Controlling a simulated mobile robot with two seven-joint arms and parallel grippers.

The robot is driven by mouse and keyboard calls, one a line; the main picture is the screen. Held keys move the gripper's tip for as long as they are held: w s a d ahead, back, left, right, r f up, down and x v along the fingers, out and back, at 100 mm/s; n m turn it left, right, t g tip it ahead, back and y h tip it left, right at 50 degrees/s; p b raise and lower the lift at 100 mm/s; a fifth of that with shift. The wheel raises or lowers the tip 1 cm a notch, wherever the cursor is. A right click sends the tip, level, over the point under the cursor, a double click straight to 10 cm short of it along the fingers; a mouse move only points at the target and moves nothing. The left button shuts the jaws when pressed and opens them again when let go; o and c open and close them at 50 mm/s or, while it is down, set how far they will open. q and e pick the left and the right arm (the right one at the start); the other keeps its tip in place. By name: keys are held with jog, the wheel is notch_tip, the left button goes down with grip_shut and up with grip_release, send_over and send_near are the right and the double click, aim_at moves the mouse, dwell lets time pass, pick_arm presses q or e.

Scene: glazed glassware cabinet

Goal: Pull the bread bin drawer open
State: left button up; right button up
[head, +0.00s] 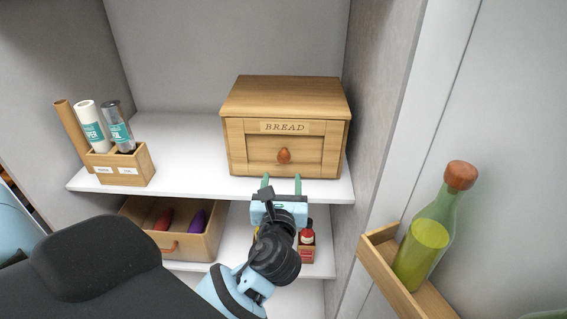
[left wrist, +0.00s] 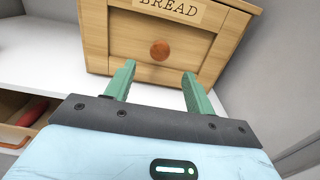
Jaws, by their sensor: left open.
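The wooden bread bin (head: 285,97) stands on the right of the upper white shelf, with a BREAD label above its front drawer (head: 265,149). The drawer looks shut. Its round orange-brown knob (head: 284,155) sits at the middle of the drawer front, and also shows in the left wrist view (left wrist: 160,50). My left gripper (head: 281,181) is open and empty, its two green fingers pointing at the bin from just in front of and below the knob. In the left wrist view the knob appears between and beyond the fingertips (left wrist: 157,72), apart from them. My right gripper is not visible.
A wooden box (head: 123,168) with several rolls stands at the shelf's left. Below are an open wooden drawer (head: 190,238) with vegetables and a small red bottle (head: 307,232). A door rack (head: 388,262) with a green bottle (head: 428,238) is at right. The middle upper shelf is clear.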

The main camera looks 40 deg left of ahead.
aim_at(284, 159)
pick_arm(q)
jog(key=x, duration=0.7)
jog(key=shift+w+a, duration=0.15)
jog(key=shift+w, duration=0.15)
grip_shut()
